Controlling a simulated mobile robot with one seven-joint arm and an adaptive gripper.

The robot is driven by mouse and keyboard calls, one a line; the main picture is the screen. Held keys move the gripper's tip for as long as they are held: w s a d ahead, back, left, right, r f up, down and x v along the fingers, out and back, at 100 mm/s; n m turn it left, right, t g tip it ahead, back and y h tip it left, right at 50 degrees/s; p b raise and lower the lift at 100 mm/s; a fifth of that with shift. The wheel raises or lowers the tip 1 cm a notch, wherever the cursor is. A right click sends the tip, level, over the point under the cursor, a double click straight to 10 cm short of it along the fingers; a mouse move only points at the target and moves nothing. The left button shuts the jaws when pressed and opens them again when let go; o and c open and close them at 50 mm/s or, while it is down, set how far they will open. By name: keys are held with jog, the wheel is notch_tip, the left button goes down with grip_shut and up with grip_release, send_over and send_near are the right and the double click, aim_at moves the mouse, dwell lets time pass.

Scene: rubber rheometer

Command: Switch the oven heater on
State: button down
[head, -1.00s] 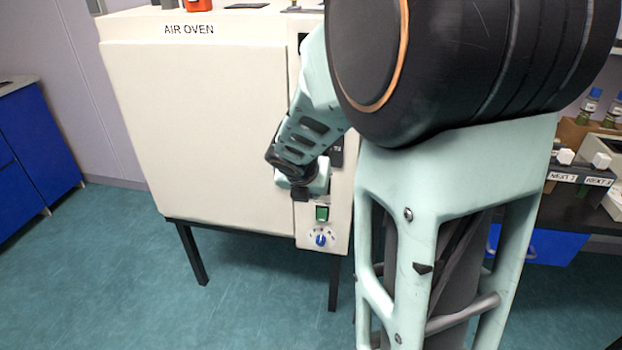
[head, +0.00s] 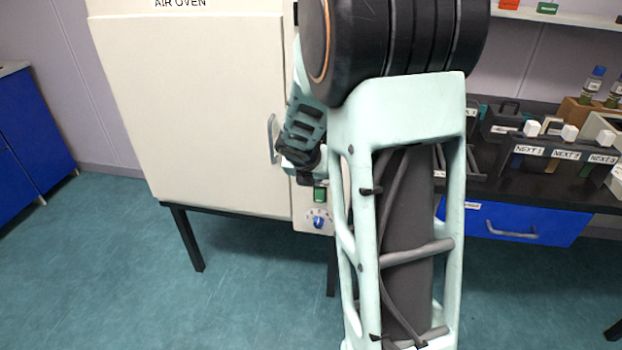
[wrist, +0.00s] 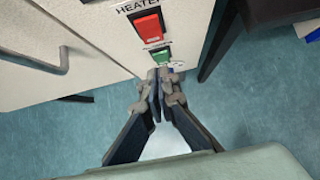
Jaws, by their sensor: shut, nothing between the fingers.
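The air oven (head: 190,110) is a large cream box on dark legs. In the wrist view its panel (wrist: 183,42) carries a red switch (wrist: 148,27) under a label reading "HEATE", the rest cut off. A green switch (wrist: 160,56) sits below the red one. In the head view the green switch (head: 320,194) shows just above a blue dial (head: 318,222); the red switch is hidden behind my arm. My gripper (wrist: 165,72) is shut and empty, its fingertips close below the green switch. I cannot tell whether they touch the panel.
The oven door handle (head: 272,138) is left of my gripper. A dark bench (head: 500,190) with labelled "NEXT" racks (head: 560,152) and a blue drawer (head: 515,225) stands at right. The floor (head: 110,270) in front of the oven is clear.

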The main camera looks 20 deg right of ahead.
jog(key=w+d, duration=0.1)
jog(key=w+f, duration=0.1)
jog(key=w+d, duration=0.1)
jog(key=w, duration=0.1)
jog(key=shift+d+f+p, duration=0.25)
jog(key=shift+d+p, duration=0.05)
jog(key=shift+d, duration=0.05)
jog(key=shift+f+b, duration=0.15)
jog(key=shift+b, duration=0.2)
jog(key=shift+w+d+b, duration=0.1)
jog(key=shift+w+b, duration=0.05)
jog(key=shift+b, duration=1.1)
jog(key=shift+r, duration=0.2)
